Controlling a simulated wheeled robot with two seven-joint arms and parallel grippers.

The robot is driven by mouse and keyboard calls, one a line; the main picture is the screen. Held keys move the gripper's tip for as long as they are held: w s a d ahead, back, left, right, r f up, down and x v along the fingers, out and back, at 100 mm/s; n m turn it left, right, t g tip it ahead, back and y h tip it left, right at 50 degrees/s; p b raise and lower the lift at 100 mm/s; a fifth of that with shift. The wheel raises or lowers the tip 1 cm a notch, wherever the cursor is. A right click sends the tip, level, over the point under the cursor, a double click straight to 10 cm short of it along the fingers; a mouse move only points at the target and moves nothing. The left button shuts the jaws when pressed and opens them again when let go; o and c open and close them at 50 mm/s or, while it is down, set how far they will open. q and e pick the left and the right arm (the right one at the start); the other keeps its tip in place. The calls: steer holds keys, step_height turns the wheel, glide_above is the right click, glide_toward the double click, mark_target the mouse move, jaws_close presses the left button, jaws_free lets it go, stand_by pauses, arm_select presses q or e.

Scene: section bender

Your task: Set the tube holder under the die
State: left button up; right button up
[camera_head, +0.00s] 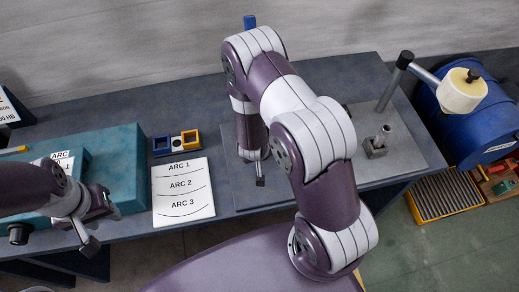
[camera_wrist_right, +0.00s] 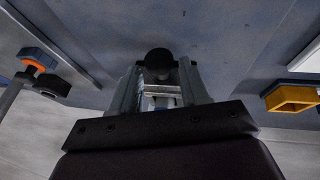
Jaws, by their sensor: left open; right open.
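A small grey metal block with a short upright tube (camera_head: 380,143), which looks like the tube holder, stands on the grey plate (camera_head: 410,158) at the right of the bench. I cannot clearly make out the die; my right arm hides the middle of the bench. My right gripper (camera_head: 258,180) hangs open over the plate's left part, left of and apart from the block. In the right wrist view a dark round thing (camera_wrist_right: 159,61) shows between its fingers; I cannot tell whether they touch it. My left gripper (camera_head: 98,228) is open and empty at the bench's front left.
A teal machine (camera_head: 118,165) is at the left. Blue and yellow bins (camera_head: 176,143) and an arc sheet (camera_head: 183,198) lie between.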

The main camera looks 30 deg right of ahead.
steer(key=v, duration=1.1)
steer(key=shift+p, duration=0.45)
